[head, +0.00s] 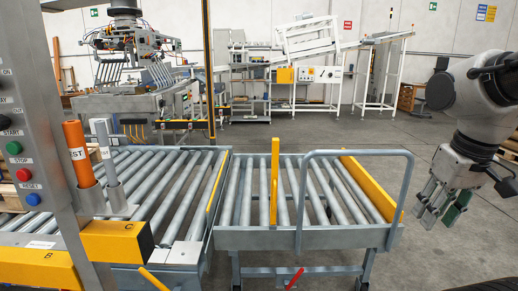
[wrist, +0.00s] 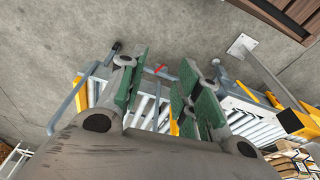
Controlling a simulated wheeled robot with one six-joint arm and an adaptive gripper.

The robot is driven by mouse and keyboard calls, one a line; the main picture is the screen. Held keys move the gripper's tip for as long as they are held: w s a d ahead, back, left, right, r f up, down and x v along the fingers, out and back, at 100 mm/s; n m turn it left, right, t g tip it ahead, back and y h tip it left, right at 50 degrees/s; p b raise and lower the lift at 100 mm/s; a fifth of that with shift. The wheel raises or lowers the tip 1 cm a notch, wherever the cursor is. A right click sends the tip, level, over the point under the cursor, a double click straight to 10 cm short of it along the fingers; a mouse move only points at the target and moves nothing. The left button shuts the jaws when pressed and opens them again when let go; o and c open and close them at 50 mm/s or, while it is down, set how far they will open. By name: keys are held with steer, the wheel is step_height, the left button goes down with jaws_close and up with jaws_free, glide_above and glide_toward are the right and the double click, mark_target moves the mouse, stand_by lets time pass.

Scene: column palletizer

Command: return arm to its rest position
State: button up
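My arm (head: 482,105) is at the right edge of the head view, bent downward. My gripper (head: 438,208) hangs at its end, over bare floor to the right of the roller cart. In the wrist view my gripper (wrist: 162,82) shows two fingers with green pads. The pads stand apart with nothing between them, and the background shows through the gap. The gripper touches nothing that I can see.
A roller cart (head: 308,238) with a grey rail and yellow guides stands left of my gripper. A roller conveyor (head: 160,190) adjoins it. A control post (head: 35,120) with buttons is at the far left. Machinery (head: 310,65) stands at the back. The concrete floor (head: 440,255) around my gripper is clear.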

steer(key=r, duration=0.1)
steer(key=s+d+r+t, duration=0.1)
steer(key=d+r+m+t, duration=0.1)
steer(key=shift+s+r, duration=0.2)
steer(key=shift+a, duration=0.1)
stand_by(0.7)
